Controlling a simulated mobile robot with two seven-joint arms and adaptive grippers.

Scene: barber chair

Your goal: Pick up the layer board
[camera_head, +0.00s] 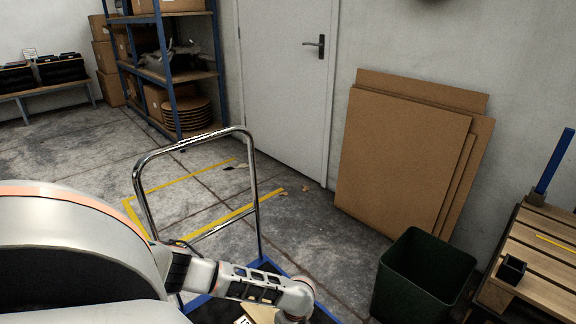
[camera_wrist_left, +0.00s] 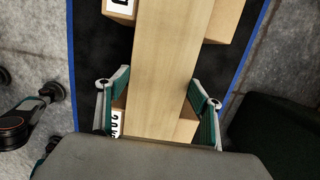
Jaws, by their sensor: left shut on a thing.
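A long, pale wooden layer board (camera_wrist_left: 170,50) runs lengthwise through the left wrist view, over cardboard boxes on a dark cart deck. My left gripper (camera_wrist_left: 158,80) is shut on this board, with one finger along each side edge. In the head view my left arm reaches down over the cart at the bottom. A small pale piece of the board (camera_head: 262,314) shows beside my wrist there, and the fingers are hidden.
The cart has a blue-edged deck (camera_head: 270,268) and a chrome handle (camera_head: 196,137). A dark green bin (camera_head: 423,277) stands right of it. Large brown sheets (camera_head: 400,155) lean on the wall. A wooden pallet stack (camera_head: 540,255) is at right. Floor left of the cart is clear.

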